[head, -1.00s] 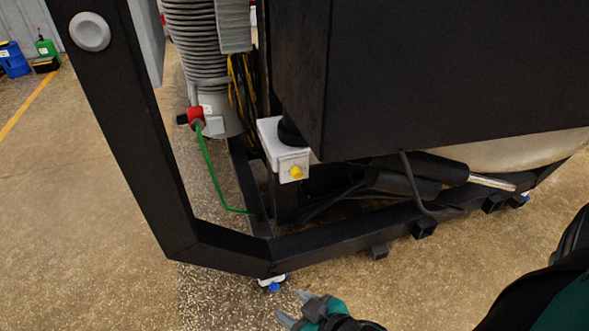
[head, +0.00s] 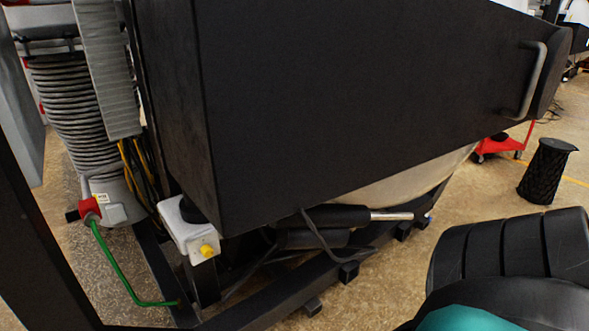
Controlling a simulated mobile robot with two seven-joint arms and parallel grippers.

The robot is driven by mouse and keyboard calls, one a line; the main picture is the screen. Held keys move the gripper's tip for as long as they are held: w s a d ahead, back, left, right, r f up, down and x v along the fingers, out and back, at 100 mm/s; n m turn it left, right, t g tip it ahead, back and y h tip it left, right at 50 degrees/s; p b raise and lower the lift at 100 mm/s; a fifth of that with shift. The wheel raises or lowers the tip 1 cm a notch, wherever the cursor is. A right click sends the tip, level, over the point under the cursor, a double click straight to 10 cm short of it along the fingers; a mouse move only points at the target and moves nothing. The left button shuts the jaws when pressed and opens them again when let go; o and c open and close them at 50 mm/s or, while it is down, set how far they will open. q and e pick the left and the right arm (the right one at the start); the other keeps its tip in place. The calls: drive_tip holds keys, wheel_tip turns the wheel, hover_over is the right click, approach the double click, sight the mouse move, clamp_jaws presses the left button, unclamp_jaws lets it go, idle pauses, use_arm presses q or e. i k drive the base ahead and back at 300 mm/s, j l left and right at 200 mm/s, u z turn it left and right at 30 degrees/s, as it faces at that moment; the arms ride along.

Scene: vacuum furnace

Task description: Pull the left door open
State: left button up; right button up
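A large black panel (head: 350,100) fills the middle of the head view. It carries a grey bar handle (head: 535,80) near its right end, and no gripper is on the handle. I take this panel to be the door, but the frames do not confirm it. I see no open gap along it. Neither gripper shows in the head view; only a black ribbed part and a teal part of my own arm show at the bottom right.
A black frame (head: 250,312) runs low under the panel. At the left are a grey ribbed hose (head: 75,115), a red valve part with a green line (head: 120,270) and a white box (head: 188,230). A black bin (head: 546,170) and a red cart (head: 497,146) stand on open floor at the right.

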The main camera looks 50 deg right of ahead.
sight(271, 112)
drive_tip(key=z, duration=2.2)
